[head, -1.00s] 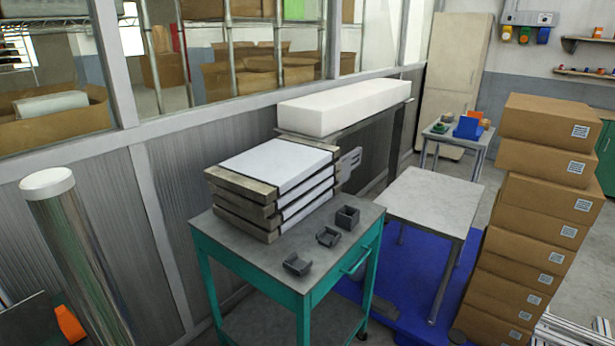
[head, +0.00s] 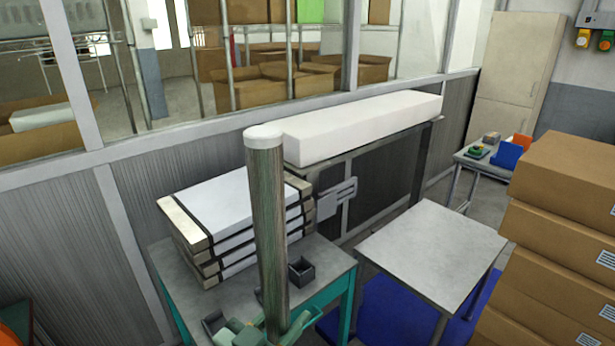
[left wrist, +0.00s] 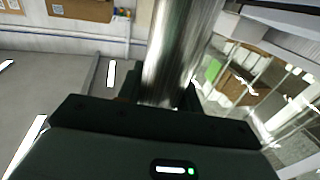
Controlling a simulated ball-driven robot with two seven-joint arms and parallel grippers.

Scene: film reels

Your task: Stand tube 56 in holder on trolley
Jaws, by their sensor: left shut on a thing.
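The tube (head: 268,215) is a tall shiny grey cylinder with a white cap, roughly upright in front of the trolley top. No number is readable on it. My left gripper (head: 268,332) is shut on its lower part at the bottom edge of the head view. In the left wrist view the tube (left wrist: 178,55) rises from between the jaws. The teal trolley (head: 335,268) carries small dark square holders. One holder (head: 301,271) shows just right of the tube; the area behind the tube and gripper is hidden. The tube's lower end is out of sight. My right gripper is not in view.
A stack of white-topped slabs (head: 238,208) fills the trolley's back left. A long white block (head: 360,126) lies on a shelf behind. A pale table (head: 430,250) stands right of the trolley, with stacked cardboard boxes (head: 565,205) beyond it.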

